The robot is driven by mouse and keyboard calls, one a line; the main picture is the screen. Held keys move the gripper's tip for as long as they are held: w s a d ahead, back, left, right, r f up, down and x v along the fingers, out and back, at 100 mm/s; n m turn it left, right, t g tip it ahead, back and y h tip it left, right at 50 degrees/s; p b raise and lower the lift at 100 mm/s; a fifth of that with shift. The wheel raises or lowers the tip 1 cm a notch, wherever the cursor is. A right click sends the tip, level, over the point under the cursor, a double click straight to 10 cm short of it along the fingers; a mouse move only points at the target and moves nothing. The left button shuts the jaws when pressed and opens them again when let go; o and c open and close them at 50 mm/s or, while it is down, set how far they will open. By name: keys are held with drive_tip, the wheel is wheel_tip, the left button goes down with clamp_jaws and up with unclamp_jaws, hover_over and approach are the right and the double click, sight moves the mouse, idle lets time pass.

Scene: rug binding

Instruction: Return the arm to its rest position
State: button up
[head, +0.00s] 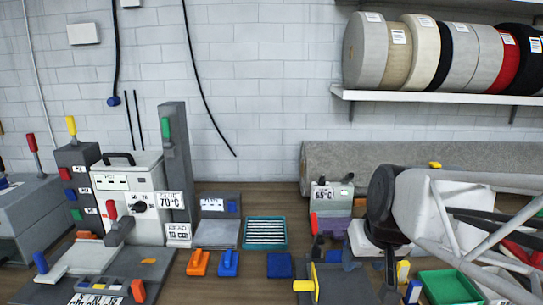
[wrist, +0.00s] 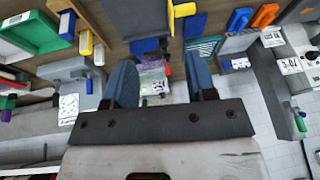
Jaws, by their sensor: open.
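My arm (head: 440,205) reaches in from the right edge of the head view, over the right part of the bench. Its dark wrist end hangs down near the bench's front, and my fingertips cannot be made out clearly there. In the wrist view my gripper (wrist: 160,78) shows two blue fingers spread apart with nothing between them. The bench lies beyond the fingers, and the wrist picture looks turned upside down.
A machine marked 70°C (head: 130,190) stands left, and a smaller one marked 65°C (head: 330,205) nears my arm. A green tray (head: 450,287) lies under the arm. Rolls (head: 365,50) sit on a shelf (head: 430,97).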

drive_tip(key=s+d+f+g+h, duration=0.1)
drive_tip(key=s+f, duration=0.3)
drive_tip(key=s, duration=0.6)
drive_tip(key=shift+s+d+m+g, duration=0.15)
drive_tip(key=shift+m+g, duration=0.15)
drive_tip(key=shift+m, duration=0.1)
